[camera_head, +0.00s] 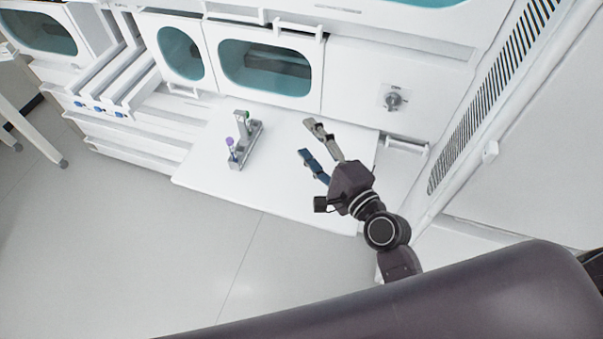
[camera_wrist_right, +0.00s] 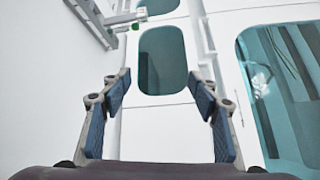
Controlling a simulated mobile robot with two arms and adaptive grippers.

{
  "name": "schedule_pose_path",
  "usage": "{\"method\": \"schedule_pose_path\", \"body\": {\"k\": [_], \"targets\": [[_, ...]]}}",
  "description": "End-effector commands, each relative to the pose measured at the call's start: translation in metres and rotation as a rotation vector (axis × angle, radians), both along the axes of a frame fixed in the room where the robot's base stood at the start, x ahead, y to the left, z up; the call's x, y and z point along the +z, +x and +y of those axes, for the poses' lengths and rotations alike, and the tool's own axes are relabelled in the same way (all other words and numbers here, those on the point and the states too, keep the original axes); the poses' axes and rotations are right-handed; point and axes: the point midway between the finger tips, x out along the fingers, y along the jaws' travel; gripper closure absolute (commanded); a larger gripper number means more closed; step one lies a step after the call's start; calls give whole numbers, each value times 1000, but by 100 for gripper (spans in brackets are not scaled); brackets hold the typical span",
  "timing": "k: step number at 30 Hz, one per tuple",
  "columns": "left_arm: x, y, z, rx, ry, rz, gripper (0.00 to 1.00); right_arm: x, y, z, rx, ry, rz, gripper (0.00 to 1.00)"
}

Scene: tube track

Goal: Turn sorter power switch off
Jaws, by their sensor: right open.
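A grey rotary switch (camera_head: 393,99) on a square plate is set in the white front panel, right of the teal windows in the head view. I take it for the sorter power switch; its marking is too small to read. My right gripper (camera_head: 309,137) is open and empty over the white work surface, left of and below the switch and apart from it. In the wrist view my right gripper's (camera_wrist_right: 160,88) blue-padded fingers are spread with nothing between them. The switch does not show in the wrist view. My left gripper is in neither view.
A small grey stand (camera_head: 246,141) with a purple-capped tube (camera_head: 229,142) stands on the white work surface (camera_head: 290,190), left of my right gripper. A white handle (camera_head: 406,146) sits below the switch. A slatted vent (camera_head: 495,90) borders the right side.

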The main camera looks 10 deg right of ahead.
Motion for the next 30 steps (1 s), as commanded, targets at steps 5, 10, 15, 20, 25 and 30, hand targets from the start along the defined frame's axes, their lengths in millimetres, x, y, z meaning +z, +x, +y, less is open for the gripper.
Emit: {"method": "schedule_pose_path", "body": {"k": [5,10,15,20,25,30], "targets": [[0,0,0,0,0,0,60,-20,-21,20,117,-230,35,44],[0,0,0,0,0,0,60,-37,-37,29,202,-390,61,44],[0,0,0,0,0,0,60,-47,-47,32,249,-477,78,44],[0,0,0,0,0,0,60,-49,-49,33,259,-498,82,44],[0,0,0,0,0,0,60,-49,-49,33,258,-497,81,44],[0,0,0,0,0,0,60,-49,-49,33,258,-496,81,44]]}}
